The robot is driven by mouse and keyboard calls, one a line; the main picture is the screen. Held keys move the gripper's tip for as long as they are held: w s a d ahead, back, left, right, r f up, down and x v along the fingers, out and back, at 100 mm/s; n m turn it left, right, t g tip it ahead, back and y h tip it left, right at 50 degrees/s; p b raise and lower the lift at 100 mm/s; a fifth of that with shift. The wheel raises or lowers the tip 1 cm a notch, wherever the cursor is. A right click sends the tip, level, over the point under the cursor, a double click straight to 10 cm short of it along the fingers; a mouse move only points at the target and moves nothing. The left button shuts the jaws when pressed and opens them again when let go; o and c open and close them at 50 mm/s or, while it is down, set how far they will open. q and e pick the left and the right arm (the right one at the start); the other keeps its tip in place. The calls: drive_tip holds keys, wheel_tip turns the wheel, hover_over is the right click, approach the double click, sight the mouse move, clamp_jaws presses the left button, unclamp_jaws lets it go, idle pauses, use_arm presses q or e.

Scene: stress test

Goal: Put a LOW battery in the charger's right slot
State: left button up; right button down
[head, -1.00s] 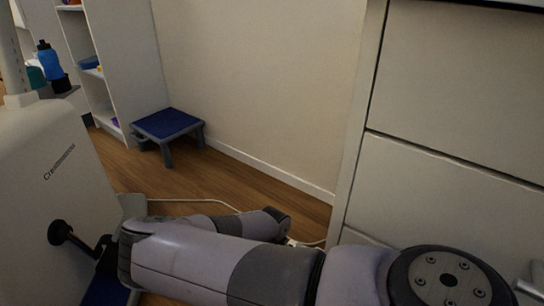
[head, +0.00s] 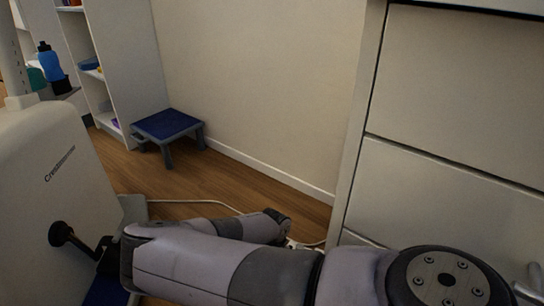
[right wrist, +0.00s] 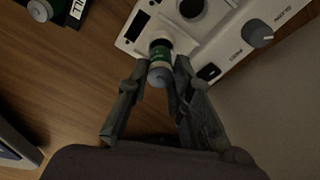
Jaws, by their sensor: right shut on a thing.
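My right gripper (right wrist: 163,69) is shut on a green battery (right wrist: 158,55) with a pale grey end in the right wrist view. The battery is at the near edge of the white charger (right wrist: 222,48), by a dark opening; I cannot tell whether it is inside the slot. Another round dark opening (right wrist: 191,8) shows on the charger, at the top of the view. The held battery's charge label cannot be read. My left gripper is not in view, and the head view shows neither gripper, only a grey arm.
The charger has a grey knob (right wrist: 258,33) and a dark switch (right wrist: 209,72). A dark holder with a partly cut-off label and another battery (right wrist: 40,10) is at top left. Bare wood lies between. The head view shows a blue step stool (head: 167,125) and drawers (head: 450,190).

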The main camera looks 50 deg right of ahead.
drive_tip(key=shift+f+b, duration=0.8)
drive_tip(key=shift+f, duration=0.75)
idle(0.4)
drive_tip(key=c, duration=1.3)
unclamp_jaws()
drive_tip(key=shift+c, duration=0.2)
drive_tip(key=shift+r, duration=0.1)
